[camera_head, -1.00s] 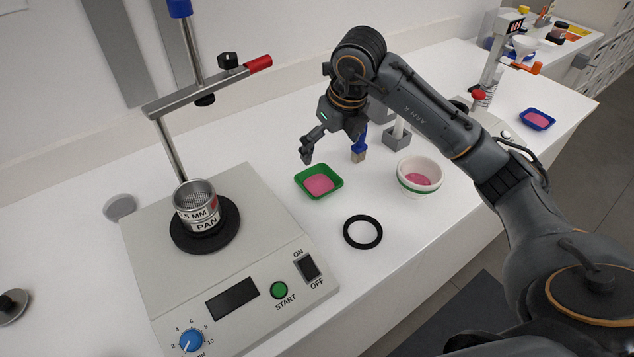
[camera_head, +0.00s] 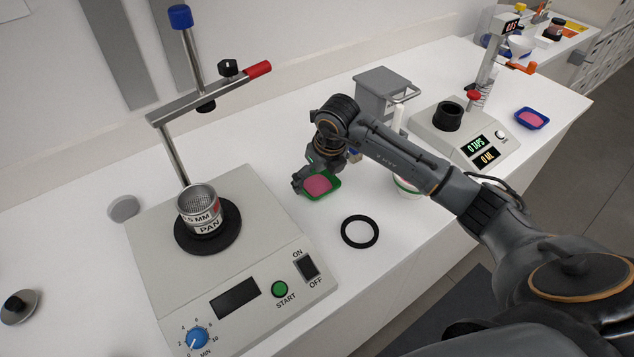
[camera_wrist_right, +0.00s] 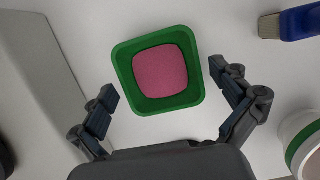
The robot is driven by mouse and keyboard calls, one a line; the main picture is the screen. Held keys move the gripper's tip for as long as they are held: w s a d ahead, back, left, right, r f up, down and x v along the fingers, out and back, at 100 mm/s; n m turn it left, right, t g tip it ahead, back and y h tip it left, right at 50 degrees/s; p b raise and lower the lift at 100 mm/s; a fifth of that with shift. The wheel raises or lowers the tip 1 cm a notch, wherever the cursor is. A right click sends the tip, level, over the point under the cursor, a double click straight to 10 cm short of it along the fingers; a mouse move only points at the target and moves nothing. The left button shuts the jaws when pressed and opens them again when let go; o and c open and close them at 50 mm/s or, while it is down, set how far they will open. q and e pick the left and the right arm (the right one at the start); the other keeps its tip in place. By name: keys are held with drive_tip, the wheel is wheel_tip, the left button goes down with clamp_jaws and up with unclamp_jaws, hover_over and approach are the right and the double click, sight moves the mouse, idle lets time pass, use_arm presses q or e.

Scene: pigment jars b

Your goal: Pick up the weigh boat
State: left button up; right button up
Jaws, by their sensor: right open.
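A green square weigh boat (camera_head: 325,192) holding pink powder sits on the white bench in the head view. It also shows in the right wrist view (camera_wrist_right: 125,70), slightly rotated, with its pink contents in the middle. My right gripper (camera_head: 303,184) is low at the boat's left and back side, partly covering it in the head view. In the right wrist view the right gripper (camera_wrist_right: 165,100) is open, with one finger on each side of the boat's near end and gaps to its walls. A second boat, blue with pink powder (camera_head: 532,118), is far right. My left gripper is not visible.
A sieve shaker (camera_head: 240,265) with a pan stands left of the boat. A black ring (camera_head: 360,232) lies in front. A white bowl with a green band (camera_head: 407,188) is partly hidden behind my arm. A blue-handled brush (camera_wrist_right: 298,23) lies near the boat. A tap device (camera_head: 465,135) stands right.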

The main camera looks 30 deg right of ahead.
drive_tip(key=c, duration=1)
drive_tip(key=shift+o, duration=0.2)
drive_tip(key=shift+r, duration=0.1)
